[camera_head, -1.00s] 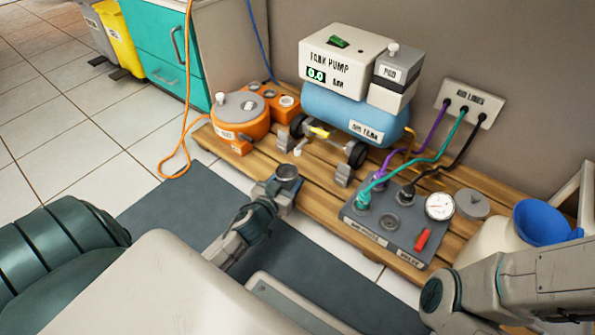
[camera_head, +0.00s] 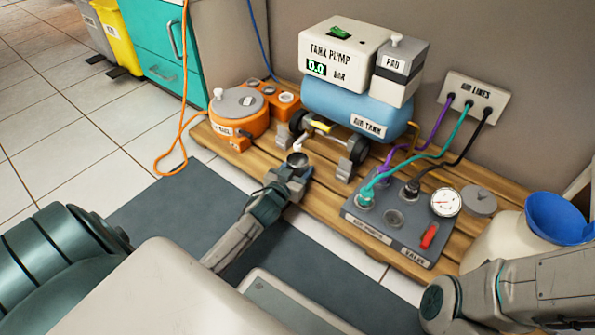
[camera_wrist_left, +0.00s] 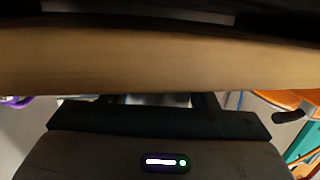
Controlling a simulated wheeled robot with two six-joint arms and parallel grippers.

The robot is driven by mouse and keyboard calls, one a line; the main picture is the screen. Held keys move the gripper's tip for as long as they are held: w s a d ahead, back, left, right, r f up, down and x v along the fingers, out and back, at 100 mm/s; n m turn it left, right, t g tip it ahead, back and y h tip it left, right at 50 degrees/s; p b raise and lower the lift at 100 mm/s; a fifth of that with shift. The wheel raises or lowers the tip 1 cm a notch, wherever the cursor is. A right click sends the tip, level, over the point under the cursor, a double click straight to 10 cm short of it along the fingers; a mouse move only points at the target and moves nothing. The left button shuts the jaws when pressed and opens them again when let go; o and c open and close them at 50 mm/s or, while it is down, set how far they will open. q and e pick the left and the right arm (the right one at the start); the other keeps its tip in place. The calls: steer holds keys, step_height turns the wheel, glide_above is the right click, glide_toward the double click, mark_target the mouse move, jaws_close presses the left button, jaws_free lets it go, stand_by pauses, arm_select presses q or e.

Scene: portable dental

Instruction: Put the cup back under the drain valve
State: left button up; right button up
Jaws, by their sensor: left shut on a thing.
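The small grey metal cup (camera_head: 298,159) is in my left gripper (camera_head: 296,170), which is shut on it. The cup looks upright and is at the pallet's front edge, in front of the air tank (camera_head: 360,113). The drain valve has a yellow lever (camera_head: 321,126) under the tank and a small pale outlet (camera_head: 297,148). In the head view the outlet shows right at the cup's far rim; I cannot tell whether it is over the cup or behind it. In the left wrist view the cup cannot be made out. My right gripper is not in view.
The wooden pallet (camera_head: 325,203) also bears an orange round pot (camera_head: 240,112), the tank's wheels and feet, and a grey valve box (camera_head: 400,225) with hoses. A wooden board (camera_wrist_left: 150,60) crosses close in the left wrist view. A dark mat (camera_head: 160,215) lies in front.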

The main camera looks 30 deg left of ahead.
arm_select(q)
steer(key=shift+f, duration=0.1)
steer(key=o, duration=1)
